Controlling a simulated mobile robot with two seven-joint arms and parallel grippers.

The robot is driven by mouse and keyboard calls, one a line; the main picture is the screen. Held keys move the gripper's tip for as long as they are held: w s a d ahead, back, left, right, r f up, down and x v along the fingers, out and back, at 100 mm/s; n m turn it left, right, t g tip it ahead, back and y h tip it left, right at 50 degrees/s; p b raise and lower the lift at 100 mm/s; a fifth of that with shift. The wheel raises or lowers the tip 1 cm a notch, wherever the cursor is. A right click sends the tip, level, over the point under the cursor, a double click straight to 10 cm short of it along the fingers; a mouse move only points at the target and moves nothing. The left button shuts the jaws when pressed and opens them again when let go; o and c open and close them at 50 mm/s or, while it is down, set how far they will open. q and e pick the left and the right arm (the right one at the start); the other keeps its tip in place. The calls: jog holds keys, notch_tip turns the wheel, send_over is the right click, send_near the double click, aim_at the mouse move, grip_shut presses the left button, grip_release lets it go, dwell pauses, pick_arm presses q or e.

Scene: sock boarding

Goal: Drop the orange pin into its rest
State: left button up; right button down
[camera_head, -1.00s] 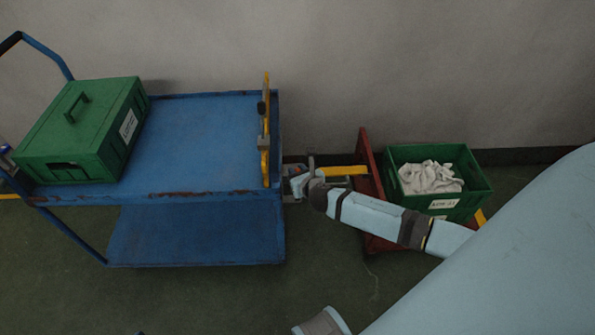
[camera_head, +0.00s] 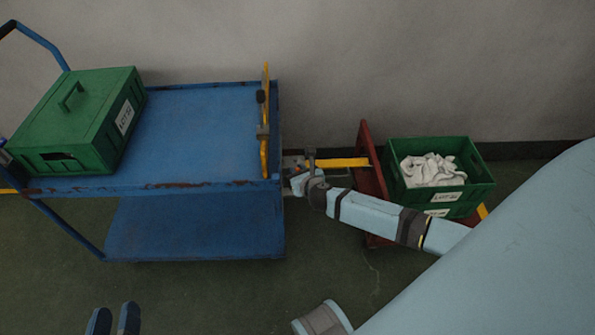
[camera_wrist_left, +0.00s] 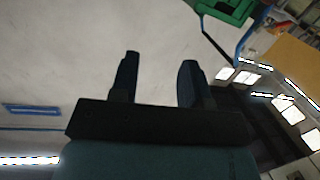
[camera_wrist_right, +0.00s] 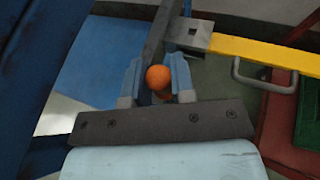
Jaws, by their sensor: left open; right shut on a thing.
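The orange pin shows its round orange head (camera_wrist_right: 158,77) in the right wrist view. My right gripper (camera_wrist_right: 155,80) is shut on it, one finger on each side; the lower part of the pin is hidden. In the head view my right gripper (camera_head: 297,180) is beside the right end of the blue cart. Just beyond it in the right wrist view is a steel block (camera_wrist_right: 190,34) with a small dark hole, at the end of a yellow bar (camera_wrist_right: 262,52). I cannot tell which part is the pin's rest. My left gripper (camera_wrist_left: 159,78) is open and empty, low at the left in the head view (camera_head: 113,318).
The blue cart (camera_head: 200,130) carries a green lidded box (camera_head: 75,125) and an upright yellow bar (camera_head: 265,150) at its right edge. A red stand (camera_head: 370,175) and a green crate (camera_head: 480,178) of white cloth stand right. The cart's middle top is clear.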

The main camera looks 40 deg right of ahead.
jog(key=shift+f+b, duration=0.45)
jog(key=shift+f, duration=0.75)
jog(key=shift+f+b, duration=1.15)
jog(key=shift+f, duration=0.5)
pick_arm(q)
notch_tip(320, 180, up, 6)
jog(key=d+t+h, duration=0.2)
jog(key=h, duration=0.1)
jog(key=shift+d+r+t+b, duration=0.25)
jog(key=shift+t+b, duration=0.15)
jog(key=shift+b, duration=0.05)
pick_arm(e)
jog(key=shift+f, duration=0.3)
pick_arm(q)
jog(key=shift+s, duration=0.1)
pick_arm(e)
jog(key=c, duration=0.9)
grip_release()
pick_arm(q)
jog(key=shift+a, duration=0.15)
